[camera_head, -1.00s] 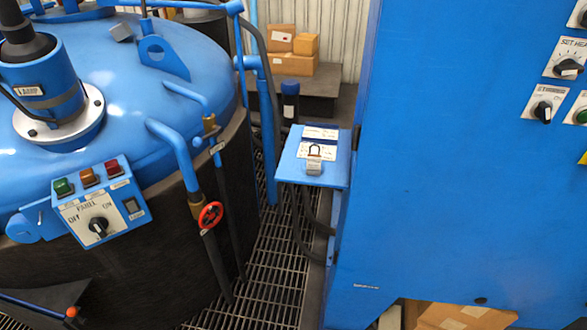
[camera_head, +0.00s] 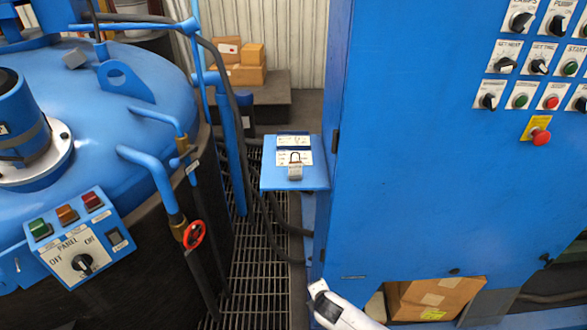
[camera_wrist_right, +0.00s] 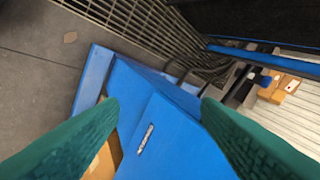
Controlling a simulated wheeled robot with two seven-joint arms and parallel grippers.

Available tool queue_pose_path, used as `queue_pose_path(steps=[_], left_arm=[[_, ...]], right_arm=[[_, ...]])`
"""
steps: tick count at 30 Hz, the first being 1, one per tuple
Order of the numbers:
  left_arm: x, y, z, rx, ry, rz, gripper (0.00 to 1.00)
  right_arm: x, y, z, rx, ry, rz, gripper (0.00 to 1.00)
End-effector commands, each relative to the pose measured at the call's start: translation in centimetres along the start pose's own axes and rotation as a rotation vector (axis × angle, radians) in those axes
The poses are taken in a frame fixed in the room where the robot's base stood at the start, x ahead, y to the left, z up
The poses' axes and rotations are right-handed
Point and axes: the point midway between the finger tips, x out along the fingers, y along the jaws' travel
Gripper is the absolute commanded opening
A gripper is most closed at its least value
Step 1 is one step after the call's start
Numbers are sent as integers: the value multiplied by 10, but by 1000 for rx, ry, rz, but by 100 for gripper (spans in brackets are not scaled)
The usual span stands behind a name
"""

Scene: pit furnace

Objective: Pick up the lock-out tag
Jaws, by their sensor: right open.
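A white tag (camera_head: 294,142) with a dark blue band and print lies on a small blue shelf (camera_head: 271,179) fixed to the side of the tall blue cabinet. A padlock (camera_head: 295,171) with a pale body and dark shackle is at its front edge, partly covering it. My right gripper (camera_wrist_right: 160,105) shows in the right wrist view as two green fingers, spread apart with nothing between them, over the blue cabinet. In the head view my white right arm comes in at the bottom, below the shelf and apart from it. I cannot make out the tag in the wrist view. My left gripper is not in view.
The blue cabinet (camera_head: 420,190) with switches and a red stop button (camera_head: 541,137) fills the right. A round furnace (camera_head: 110,90) with pipes and a red valve wheel (camera_head: 194,235) stands left. Floor grating (camera_head: 255,265) lies between.

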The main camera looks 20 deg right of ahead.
Motion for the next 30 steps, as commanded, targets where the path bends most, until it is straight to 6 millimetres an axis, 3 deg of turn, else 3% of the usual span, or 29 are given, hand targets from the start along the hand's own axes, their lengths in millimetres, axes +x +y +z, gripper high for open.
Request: queue_pose_path(steps=[1,3,6,9,13,17,30], left_arm=[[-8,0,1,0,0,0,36],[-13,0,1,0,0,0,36],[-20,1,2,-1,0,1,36],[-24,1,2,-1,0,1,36],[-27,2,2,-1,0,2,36],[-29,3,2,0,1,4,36],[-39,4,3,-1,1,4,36]], right_arm=[[-26,-56,-8,-146,34,-76,58],[-69,-122,-16,-389,107,-164,58],[-133,-190,-25,-693,234,-250,58],[-187,-229,-30,-917,351,-297,58],[-231,-252,-34,-1082,452,-315,58],[-241,-260,-37,-1140,488,-314,58],[-189,-290,-50,-1140,487,-314,58]])
